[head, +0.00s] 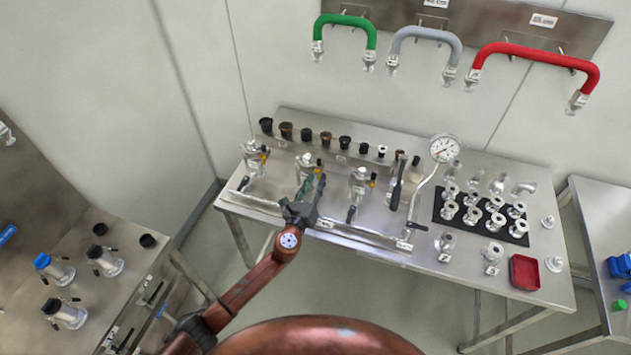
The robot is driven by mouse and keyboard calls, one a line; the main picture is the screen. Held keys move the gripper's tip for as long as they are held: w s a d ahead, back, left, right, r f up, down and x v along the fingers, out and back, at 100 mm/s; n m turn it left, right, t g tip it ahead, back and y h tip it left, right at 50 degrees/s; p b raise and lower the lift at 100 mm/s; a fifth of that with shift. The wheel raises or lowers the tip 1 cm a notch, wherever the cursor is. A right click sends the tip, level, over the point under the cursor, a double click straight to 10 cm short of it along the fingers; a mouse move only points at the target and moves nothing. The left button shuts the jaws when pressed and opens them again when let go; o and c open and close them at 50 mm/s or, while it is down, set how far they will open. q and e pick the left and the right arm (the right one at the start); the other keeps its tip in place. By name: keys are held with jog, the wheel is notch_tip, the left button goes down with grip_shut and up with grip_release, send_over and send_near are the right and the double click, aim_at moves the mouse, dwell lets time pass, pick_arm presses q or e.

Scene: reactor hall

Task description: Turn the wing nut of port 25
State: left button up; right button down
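Three metal ports stand in a row on the left half of the steel bench: a left port (252,157), a middle port (305,161) and a right port (360,182). Each has a small yellow part at its side. Their labels are too small to read, so I cannot tell which is port 25, and no wing nut is clear. My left gripper (312,182) is just in front of the middle port, fingers pointing at it and covering its lower part. Its two fingers look apart; contact with the port cannot be told. My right gripper is out of view.
The steel bench (470,270) also holds a pressure gauge (444,149), a black mat (438,213) with several metal fittings, and a red tray (524,272). A row of dark plugs stands behind the ports. Green (345,21), grey and red hoses hang on the wall.

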pick_arm(q)
jog(key=shift+s, duration=0.15)
jog(key=v, duration=1.1)
jog(key=shift+s, duration=0.3)
jog(key=shift+a, duration=0.15)
